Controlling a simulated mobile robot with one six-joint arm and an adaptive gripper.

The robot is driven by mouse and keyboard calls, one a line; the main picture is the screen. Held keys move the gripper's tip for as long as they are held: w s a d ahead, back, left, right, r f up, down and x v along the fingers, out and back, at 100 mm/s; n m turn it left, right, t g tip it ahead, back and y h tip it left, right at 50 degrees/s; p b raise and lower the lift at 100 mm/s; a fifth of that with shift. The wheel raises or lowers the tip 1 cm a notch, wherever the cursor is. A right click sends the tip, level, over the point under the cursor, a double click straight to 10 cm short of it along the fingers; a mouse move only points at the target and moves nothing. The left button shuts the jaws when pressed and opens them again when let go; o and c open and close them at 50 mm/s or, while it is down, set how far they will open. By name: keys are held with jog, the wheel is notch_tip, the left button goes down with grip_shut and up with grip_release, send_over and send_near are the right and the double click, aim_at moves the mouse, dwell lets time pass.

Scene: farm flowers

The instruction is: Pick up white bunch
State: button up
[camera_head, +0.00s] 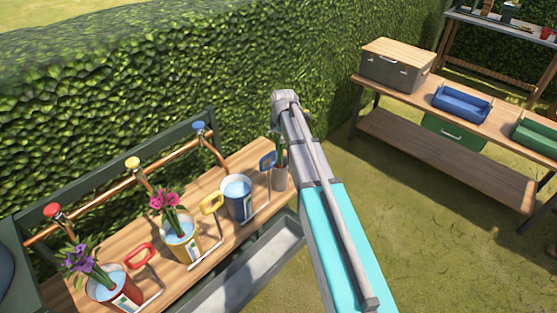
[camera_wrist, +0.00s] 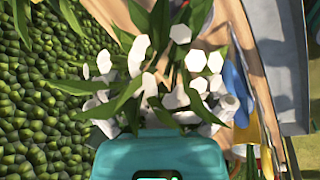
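The white bunch (camera_wrist: 190,62), white flowers with long green leaves, fills the middle of the wrist view, just beyond my gripper. In the head view only some green leaves (camera_head: 279,146) show above a grey cup (camera_head: 280,177) beside my arm; the blooms are hidden there. My gripper (camera_wrist: 165,118) shows as a teal body with pale grey parts at the bottom of the wrist view. Leaves and petals overlap its fingers, so its opening and any hold on the stems cannot be made out. In the head view my arm hides the gripper.
On the wooden bench stand a blue bucket (camera_head: 237,202) of water, a yellow bucket (camera_head: 181,243) with pink flowers and a red bucket (camera_head: 112,290) with purple flowers. Taps line the back rail. A hedge (camera_head: 150,90) rises behind. Another table (camera_head: 480,122) stands right, across open grass.

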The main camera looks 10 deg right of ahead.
jog(key=c, duration=0.9)
jog(key=shift+r, duration=0.15)
notch_tip(320, 180, up, 18)
jog(key=p, duration=1.8)
notch_tip(320, 180, up, 2)
jog(key=p, duration=0.2)
jog(key=shift+r+p, duration=0.15)
jog(key=shift+p, duration=0.2)
